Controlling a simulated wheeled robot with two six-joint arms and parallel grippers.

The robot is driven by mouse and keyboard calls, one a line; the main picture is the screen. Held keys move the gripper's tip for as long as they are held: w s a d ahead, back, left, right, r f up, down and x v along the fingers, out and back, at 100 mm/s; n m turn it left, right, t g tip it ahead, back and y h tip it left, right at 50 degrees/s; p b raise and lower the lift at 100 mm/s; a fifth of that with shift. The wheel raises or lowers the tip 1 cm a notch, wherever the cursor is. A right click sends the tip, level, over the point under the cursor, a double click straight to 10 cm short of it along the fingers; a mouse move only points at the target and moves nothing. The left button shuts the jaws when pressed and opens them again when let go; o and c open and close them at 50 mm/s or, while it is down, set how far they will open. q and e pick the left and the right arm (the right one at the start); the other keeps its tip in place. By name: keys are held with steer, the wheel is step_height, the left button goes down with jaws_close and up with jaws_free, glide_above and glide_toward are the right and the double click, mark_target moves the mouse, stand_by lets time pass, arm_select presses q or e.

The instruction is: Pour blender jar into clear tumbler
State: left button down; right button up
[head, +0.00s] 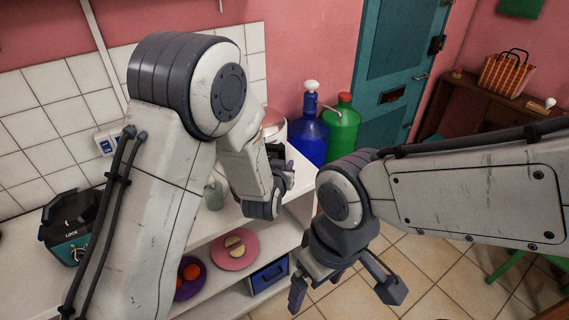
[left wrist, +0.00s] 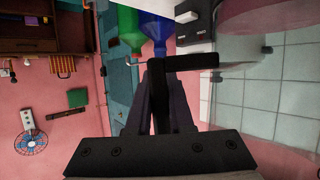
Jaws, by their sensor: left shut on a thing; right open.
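My left gripper (head: 284,174) is over the white counter, largely hidden behind its own wrist. In the left wrist view the left gripper (left wrist: 162,80) is shut on a black bar-like part, which looks like the handle of the blender jar (left wrist: 192,62). The jar's body cannot be made out clearly, nor can its tilt or contents. A greyish clear vessel (head: 214,192), perhaps the clear tumbler, stands on the counter left of the left gripper, partly hidden by my arm. My right gripper (head: 345,285) is open and empty, low in front of the shelf.
A pink plate (head: 236,252) with food pieces, a purple dish (head: 184,285) and a blue bin (head: 268,275) are on the shelf. Blue (head: 310,135) and green (head: 342,130) bottles stand behind.

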mark_target(279, 148)
arm_select(q)
steer(key=shift+w+a+r+n+h+p, duration=0.15)
steer(key=shift+r+n+h+p, duration=0.45)
steer(key=shift+r, duration=0.6)
steer(key=shift+r+n+h+p, duration=0.9)
steer(key=shift+r+n+p, duration=0.8)
steer(key=shift+r+p, duration=0.3)
steer(key=shift+w+a+r+n+t+h, duration=0.15)
steer(key=shift+a+r+n+h, duration=0.25)
steer(key=shift+a+n, duration=0.45)
steer(key=shift+w+a+r+n+t+h, duration=0.15)
steer(key=shift+a+n+h, duration=0.3)
steer(key=shift+a+n, duration=0.45)
steer(key=shift+w+a+r+n+h, duration=0.15)
steer(key=shift+a+r+n+h, duration=0.3)
steer(key=shift+a, duration=0.65)
steer(key=shift+w+a+r+n+h, duration=0.1)
steer(key=shift+a+r+n+h, duration=0.1)
steer(key=shift+a+n, duration=0.3)
steer(key=shift+w+a+r+n+h, duration=0.1)
steer(key=shift+a+n+h, duration=0.1)
steer(key=shift+a+n, duration=0.25)
